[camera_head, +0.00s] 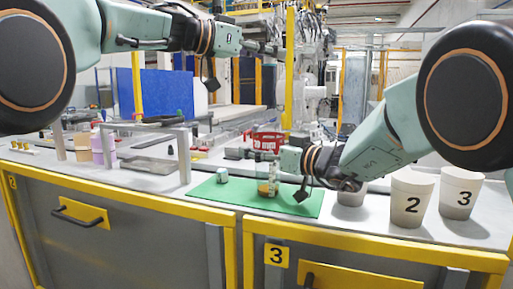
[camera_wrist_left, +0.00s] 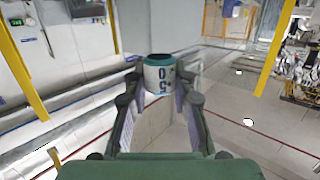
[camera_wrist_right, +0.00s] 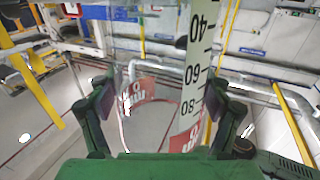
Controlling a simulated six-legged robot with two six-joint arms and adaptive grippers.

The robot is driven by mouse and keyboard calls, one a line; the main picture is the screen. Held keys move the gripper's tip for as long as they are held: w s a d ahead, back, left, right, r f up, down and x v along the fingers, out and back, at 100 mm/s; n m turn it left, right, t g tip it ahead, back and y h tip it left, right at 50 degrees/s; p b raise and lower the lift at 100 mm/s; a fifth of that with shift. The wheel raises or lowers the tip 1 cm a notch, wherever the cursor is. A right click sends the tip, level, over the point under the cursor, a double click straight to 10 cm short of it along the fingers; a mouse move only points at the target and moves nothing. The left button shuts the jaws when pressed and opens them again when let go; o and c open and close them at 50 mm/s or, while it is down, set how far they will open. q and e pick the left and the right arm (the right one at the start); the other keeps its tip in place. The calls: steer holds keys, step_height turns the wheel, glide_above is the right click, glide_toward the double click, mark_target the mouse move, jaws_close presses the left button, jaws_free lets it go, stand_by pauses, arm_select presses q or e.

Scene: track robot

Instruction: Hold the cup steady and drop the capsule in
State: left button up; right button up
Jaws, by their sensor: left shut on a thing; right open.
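My left gripper (camera_head: 262,48) is raised high above the bench. In the left wrist view, it is shut on a small white capsule (camera_wrist_left: 159,78) with a teal top and dark marks; the capsule sits between its fingertips (camera_wrist_left: 158,98). A clear cup (camera_head: 268,184) stands upright on the green mat (camera_head: 306,205), with something amber low inside or behind it. My right gripper (camera_head: 276,157) is at the cup's upper part. In the right wrist view, its open fingers are on either side of the clear cup (camera_wrist_right: 150,105), which bears a scale strip (camera_wrist_right: 192,85).
A small pale green block (camera_head: 222,175) lies on the mat. A red container (camera_head: 264,141) stands behind it. Numbered white cups (camera_head: 411,200) stand at the right. A grey frame (camera_head: 185,155) and purple containers (camera_head: 103,145) are at the left. The bench's yellow front edge is near.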

steer(key=shift+w+a, duration=0.4)
steer(key=shift+a, duration=0.1)
steer(key=shift+c, duration=0.2)
steer(key=c, duration=1.2)
steer(key=shift+c, duration=0.2)
steer(key=shift+c, duration=0.7)
steer(key=shift+c, duration=0.3)
